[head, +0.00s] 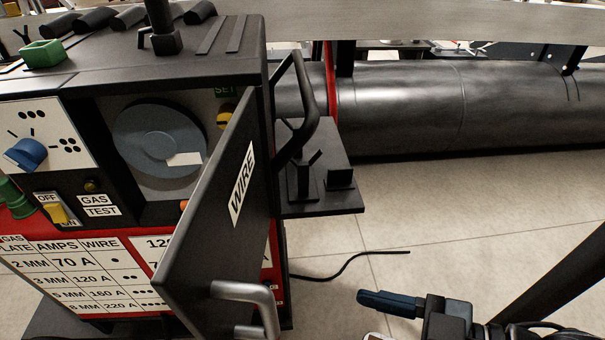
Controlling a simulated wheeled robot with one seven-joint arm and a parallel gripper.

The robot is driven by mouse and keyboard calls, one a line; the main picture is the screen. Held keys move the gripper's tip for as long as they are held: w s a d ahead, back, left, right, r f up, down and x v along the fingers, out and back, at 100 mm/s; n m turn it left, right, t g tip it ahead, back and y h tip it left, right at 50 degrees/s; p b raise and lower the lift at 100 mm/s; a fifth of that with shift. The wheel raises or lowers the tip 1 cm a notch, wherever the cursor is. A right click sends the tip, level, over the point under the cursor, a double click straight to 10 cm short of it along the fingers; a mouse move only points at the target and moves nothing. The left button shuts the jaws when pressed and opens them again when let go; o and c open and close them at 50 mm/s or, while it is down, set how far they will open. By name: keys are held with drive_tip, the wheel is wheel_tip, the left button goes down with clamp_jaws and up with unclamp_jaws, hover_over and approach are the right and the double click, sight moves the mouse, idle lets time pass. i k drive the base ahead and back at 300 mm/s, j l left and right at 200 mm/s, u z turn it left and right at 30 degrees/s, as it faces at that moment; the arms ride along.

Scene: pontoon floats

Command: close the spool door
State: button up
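The spool door (215,215) is a dark panel labelled WIRE on the welding machine's front. It stands open, swung out toward me from the compartment's right side. Its silver bar handle (245,292) is on the lower part near the picture's bottom edge. Behind it the open compartment shows a blue-grey wire spool (158,138) with a pale tag. My gripper (390,303) appears at the bottom, right of the door and apart from the handle. One blue-tipped dark finger shows; the rest is cut off, so its opening cannot be told.
The machine's front has a blue knob (26,154), a yellow switch (54,214) and a settings chart (75,275). A black bracket shelf (320,185) juts from its right side. A large metal pipe (450,105) lies behind. Tiled floor (400,215) is mostly clear, with a thin black cable (350,262).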

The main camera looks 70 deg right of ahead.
sight(209, 270)
drive_tip(key=k+l+u, duration=0.1)
drive_tip(key=l, duration=0.3)
drive_tip(key=k+l+u, duration=0.1)
drive_tip(key=k+l, duration=0.15)
drive_tip(key=k+l+u, duration=0.15)
drive_tip(key=l, duration=0.35)
drive_tip(key=k+l+u, duration=0.1)
drive_tip(key=k+l, duration=0.2)
